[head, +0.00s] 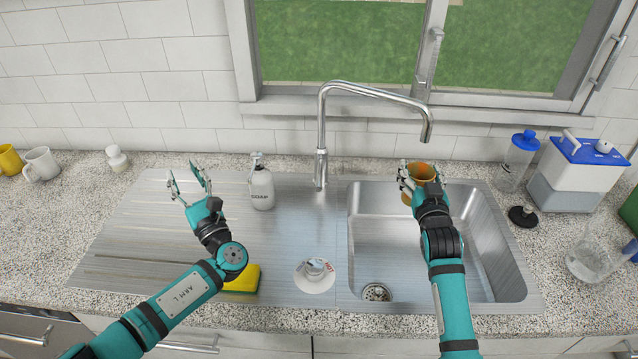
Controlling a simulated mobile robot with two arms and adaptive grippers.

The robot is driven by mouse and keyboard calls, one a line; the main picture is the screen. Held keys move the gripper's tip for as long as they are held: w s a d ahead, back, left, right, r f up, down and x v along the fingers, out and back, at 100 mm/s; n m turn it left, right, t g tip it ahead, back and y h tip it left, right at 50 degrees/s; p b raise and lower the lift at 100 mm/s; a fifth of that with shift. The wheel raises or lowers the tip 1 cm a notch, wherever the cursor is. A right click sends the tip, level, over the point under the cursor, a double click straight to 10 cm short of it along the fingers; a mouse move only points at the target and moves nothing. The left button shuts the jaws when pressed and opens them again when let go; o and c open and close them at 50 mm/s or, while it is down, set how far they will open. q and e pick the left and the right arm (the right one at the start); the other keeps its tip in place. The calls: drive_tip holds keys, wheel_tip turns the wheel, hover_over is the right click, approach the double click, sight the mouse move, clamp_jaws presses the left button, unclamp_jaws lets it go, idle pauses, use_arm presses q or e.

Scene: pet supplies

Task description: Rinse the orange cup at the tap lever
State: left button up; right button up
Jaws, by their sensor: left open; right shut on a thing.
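The orange cup (421,172) is held in my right gripper (413,178) above the back of the sink basin (365,255). The cup looks roughly upright, and the fingers and wrist hide part of it. The tap (322,130) is a tall steel one, and its spout end (427,130) is just above the cup. I see no water running. The tap lever cannot be made out clearly. My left gripper (189,180) is open and empty above the drainboard (150,235), left of the soap bottle.
A white soap bottle (261,185) stands left of the tap. Mugs (41,164) stand far left; a clear bottle (519,158), a blue-lidded box (575,180) and a glass jug (592,258) stand right.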

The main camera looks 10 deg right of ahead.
use_arm(q)
drive_tip(key=s+d+r+m+t+h, duration=0.2)
drive_tip(key=d+r+m+t+h, duration=0.1)
drive_tip(key=d, duration=0.6)
drive_tip(key=m+g+h, duration=0.2)
drive_tip(key=g+h, duration=0.4)
drive_tip(key=h, duration=0.5)
approach(319, 181)
drive_tip(key=x, duration=0.8)
drive_tip(key=shift+f, duration=0.4)
drive_tip(key=shift+w+d+f+m, duration=0.15)
drive_tip(key=shift+w+d+m, duration=0.15)
drive_tip(key=shift+w, duration=0.7)
clamp_jaws()
